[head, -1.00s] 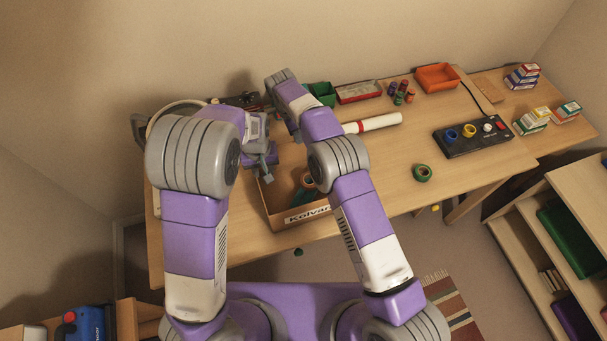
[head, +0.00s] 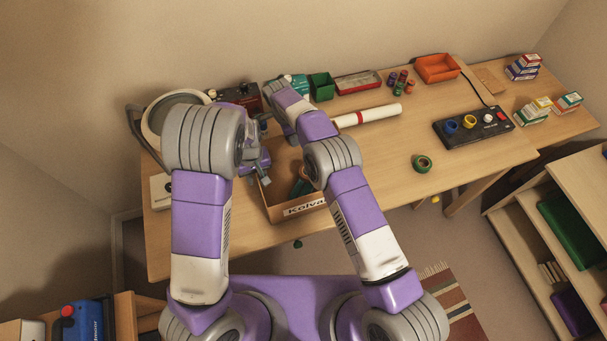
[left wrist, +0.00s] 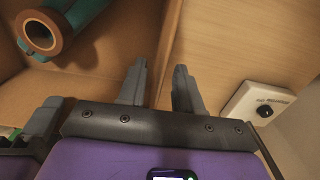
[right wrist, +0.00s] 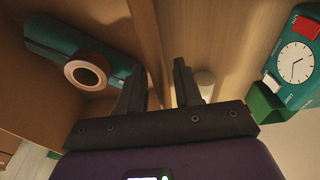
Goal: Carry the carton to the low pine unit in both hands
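The carton (head: 281,213) is an open brown box with a printed label on its front wall, standing on the desk. Inside it is a teal thing (left wrist: 87,17) with a brown ring-shaped end, also seen in the right wrist view (right wrist: 52,38). My left gripper (head: 264,172) is at the carton's left side; in the left wrist view its fingers (left wrist: 160,85) stand apart on either side of a carton wall. My right gripper is hidden behind its arm in the head view. In the right wrist view its fingers (right wrist: 159,83) stand apart astride another carton wall.
A wooden shelf unit (head: 520,240) stands low at the right; another wooden piece (head: 126,322) is at the lower left. On the desk (head: 390,165) are a white roll (head: 385,115), green tape (head: 421,163), a black panel (head: 460,138) and an orange tray (head: 437,68).

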